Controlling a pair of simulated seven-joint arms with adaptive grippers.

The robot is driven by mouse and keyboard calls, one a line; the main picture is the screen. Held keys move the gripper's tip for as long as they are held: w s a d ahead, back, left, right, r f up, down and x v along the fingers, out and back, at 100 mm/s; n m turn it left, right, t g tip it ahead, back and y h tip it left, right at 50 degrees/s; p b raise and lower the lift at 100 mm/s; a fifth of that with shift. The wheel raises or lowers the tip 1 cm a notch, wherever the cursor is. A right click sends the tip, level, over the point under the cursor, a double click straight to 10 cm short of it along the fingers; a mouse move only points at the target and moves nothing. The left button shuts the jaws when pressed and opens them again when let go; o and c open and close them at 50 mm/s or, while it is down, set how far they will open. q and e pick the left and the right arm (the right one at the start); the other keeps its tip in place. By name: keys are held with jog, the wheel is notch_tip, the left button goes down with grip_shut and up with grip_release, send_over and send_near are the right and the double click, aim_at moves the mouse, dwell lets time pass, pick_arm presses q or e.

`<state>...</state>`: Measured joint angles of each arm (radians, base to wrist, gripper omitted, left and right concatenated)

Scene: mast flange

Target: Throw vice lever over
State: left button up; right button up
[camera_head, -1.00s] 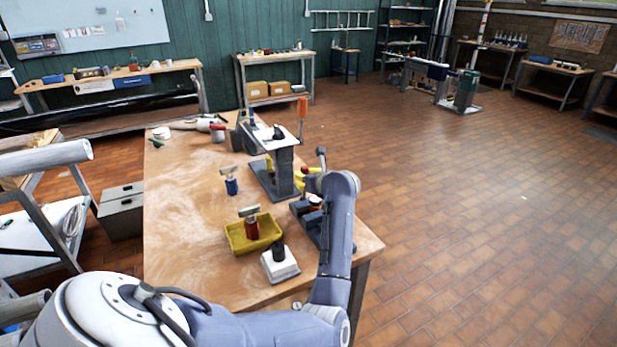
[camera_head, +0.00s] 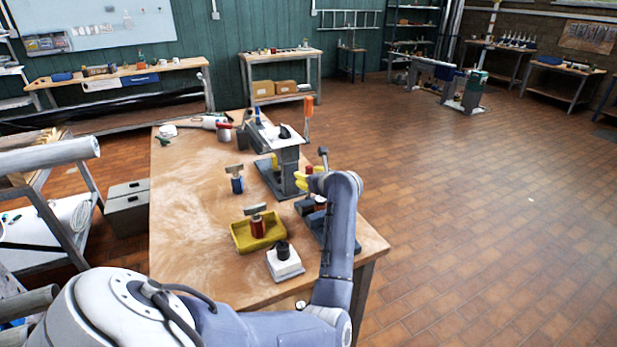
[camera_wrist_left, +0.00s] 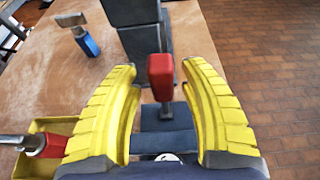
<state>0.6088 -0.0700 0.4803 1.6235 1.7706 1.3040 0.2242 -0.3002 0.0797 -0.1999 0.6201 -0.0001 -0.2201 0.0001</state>
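The grey vice (camera_head: 285,172) stands near the right edge of the workbench. A red grip (camera_wrist_left: 160,76), apparently the vice lever's, stands upright in the left wrist view, on a dark stem above a grey base. My left gripper (camera_wrist_left: 158,90) has its two curved yellow fingers spread on either side of this red grip, with a visible gap each side. In the head view my left gripper (camera_head: 304,181) is small and partly hidden by my arm, beside the vice's right side. An orange upright handle (camera_head: 308,107) stands behind the vice. My right gripper is not in view.
A yellow tray (camera_head: 238,240) holds a red-handled tool. A blue-handled tool (camera_head: 237,184) stands on the bench (camera_head: 185,225). A white block with a black knob (camera_head: 284,266) is near the front. The bench's left part is mostly clear.

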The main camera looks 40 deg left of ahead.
pick_arm(q)
jog(key=shift+d, duration=0.1)
jog(key=shift+v, duration=3.7)
jog(key=shift+s, duration=0.1)
